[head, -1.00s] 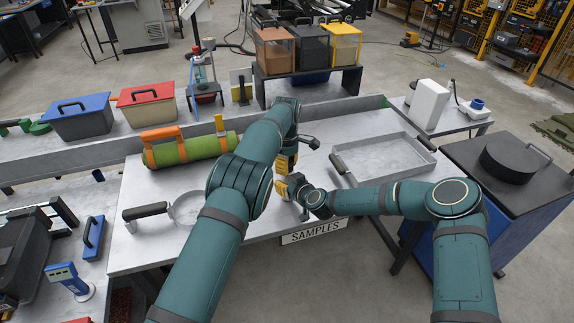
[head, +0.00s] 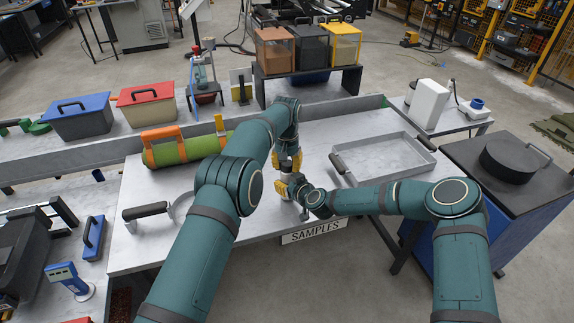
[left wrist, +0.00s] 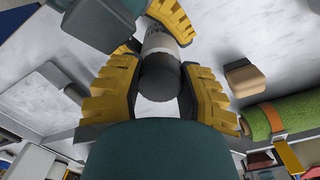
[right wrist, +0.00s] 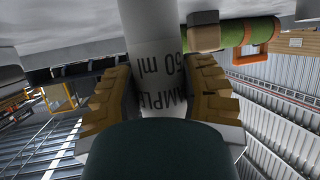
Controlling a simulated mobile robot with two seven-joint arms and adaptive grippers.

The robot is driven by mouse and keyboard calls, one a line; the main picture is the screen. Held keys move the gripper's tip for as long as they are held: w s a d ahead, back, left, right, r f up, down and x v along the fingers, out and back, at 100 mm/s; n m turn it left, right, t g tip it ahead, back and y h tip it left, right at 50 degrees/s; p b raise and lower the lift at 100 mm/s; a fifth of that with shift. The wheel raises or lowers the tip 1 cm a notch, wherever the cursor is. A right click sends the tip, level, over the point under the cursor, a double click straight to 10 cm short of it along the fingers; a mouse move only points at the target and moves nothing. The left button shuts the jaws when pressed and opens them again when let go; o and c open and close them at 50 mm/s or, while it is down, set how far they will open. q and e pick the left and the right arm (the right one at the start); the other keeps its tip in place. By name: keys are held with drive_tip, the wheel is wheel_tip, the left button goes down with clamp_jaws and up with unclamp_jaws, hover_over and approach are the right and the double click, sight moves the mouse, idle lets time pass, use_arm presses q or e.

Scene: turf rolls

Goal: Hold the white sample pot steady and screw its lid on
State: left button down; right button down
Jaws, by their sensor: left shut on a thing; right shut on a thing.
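The white sample pot (right wrist: 158,65) shows black lettering with "50 ml" in the right wrist view. My right gripper (right wrist: 158,105) is shut on it, with one yellow finger on each side. The dark grey lid (left wrist: 160,82) is between the yellow fingers of my left gripper (left wrist: 160,95), which is shut on it. In the left wrist view the pot (left wrist: 160,42) lies in line with the lid, and they appear to meet. In the head view my left gripper (head: 285,160) is directly above my right gripper (head: 291,188). The pot is mostly hidden there.
A green roll with orange straps (head: 187,149) lies on the bench to the left. A grey tray (head: 385,159) lies to the right. A "SAMPLES" label (head: 314,231) hangs at the front edge.

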use_arm(q)
drive_tip(key=shift+m, duration=0.3)
drive_tip(key=c, duration=0.6)
unclamp_jaws()
drive_tip(key=shift+r, duration=0.1)
drive_tip(key=shift+r, duration=2.15)
drive_tip(key=shift+o, duration=0.2)
